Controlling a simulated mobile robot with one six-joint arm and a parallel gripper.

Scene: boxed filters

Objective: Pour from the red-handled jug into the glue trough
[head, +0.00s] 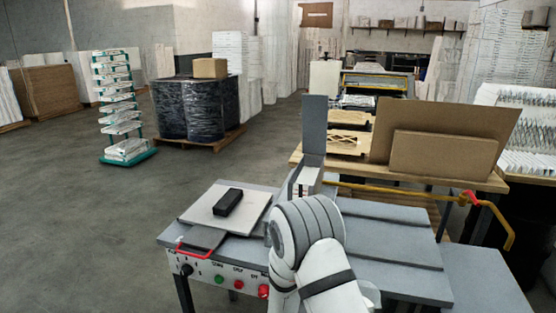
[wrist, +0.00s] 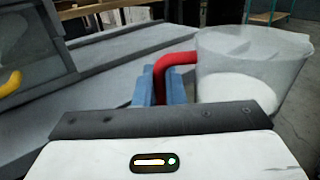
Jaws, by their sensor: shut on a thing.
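The jug (wrist: 250,62) is translucent, with white contents low inside and a red handle (wrist: 178,58). It is at the right of the wrist view and looks roughly upright. My gripper (wrist: 164,88) has its blue fingers shut on the red handle. In the head view my arm hides the gripper and most of the jug; a pale edge (head: 371,295) right of the arm may be the jug. I cannot make out the glue trough for certain; a grey machine bed (head: 390,250) lies beyond and right of my arm.
A black box (head: 228,202) lies on a pale board (head: 200,217) left of my arm. A grey upright panel (head: 314,130) stands behind the arm. A yellow bar (head: 395,192) crosses the machine's back. Cardboard sheets (head: 440,155) stand behind it.

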